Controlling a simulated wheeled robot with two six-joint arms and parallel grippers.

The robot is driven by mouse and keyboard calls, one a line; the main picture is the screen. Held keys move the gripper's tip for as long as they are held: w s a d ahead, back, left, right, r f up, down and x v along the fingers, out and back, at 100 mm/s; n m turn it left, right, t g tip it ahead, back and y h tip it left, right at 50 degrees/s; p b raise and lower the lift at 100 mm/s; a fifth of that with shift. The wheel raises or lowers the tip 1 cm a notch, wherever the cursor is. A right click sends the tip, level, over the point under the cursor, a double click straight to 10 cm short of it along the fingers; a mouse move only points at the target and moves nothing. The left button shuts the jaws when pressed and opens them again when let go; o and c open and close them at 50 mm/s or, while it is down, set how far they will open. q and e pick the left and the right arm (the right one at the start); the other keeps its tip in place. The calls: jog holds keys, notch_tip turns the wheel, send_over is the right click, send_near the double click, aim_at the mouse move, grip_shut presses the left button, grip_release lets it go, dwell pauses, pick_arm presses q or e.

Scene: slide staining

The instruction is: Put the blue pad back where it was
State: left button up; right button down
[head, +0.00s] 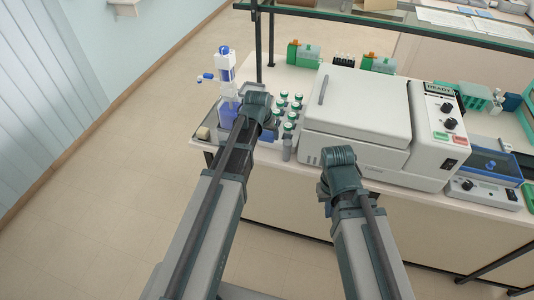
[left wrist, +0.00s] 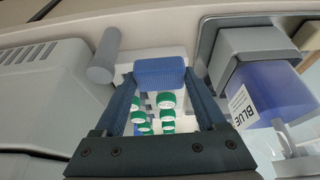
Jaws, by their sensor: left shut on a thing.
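The blue pad (left wrist: 160,72) is between the fingertips of my left gripper (left wrist: 160,78) in the left wrist view. The gripper is shut on it, one dark finger against each side. Green-capped vials (left wrist: 167,101) show beyond and below the pad. I cannot tell whether the pad touches the surface behind it.
A blue container labelled BLUE (left wrist: 255,95) stands right of the fingers. A grey cylinder (left wrist: 104,56) is left of them. The large white machine (head: 357,110) fills the bench to the right. Green-capped vials (head: 296,105) stand between. Open floor lies left of the bench.

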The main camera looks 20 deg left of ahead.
aim_at(268, 153)
pick_arm(q)
jog(key=shift+f+b, duration=3.8)
jog(key=shift+f, duration=0.55)
jog(key=shift+r, duration=0.1)
jog(key=o, duration=1.1)
jog(key=shift+o, duration=0.2)
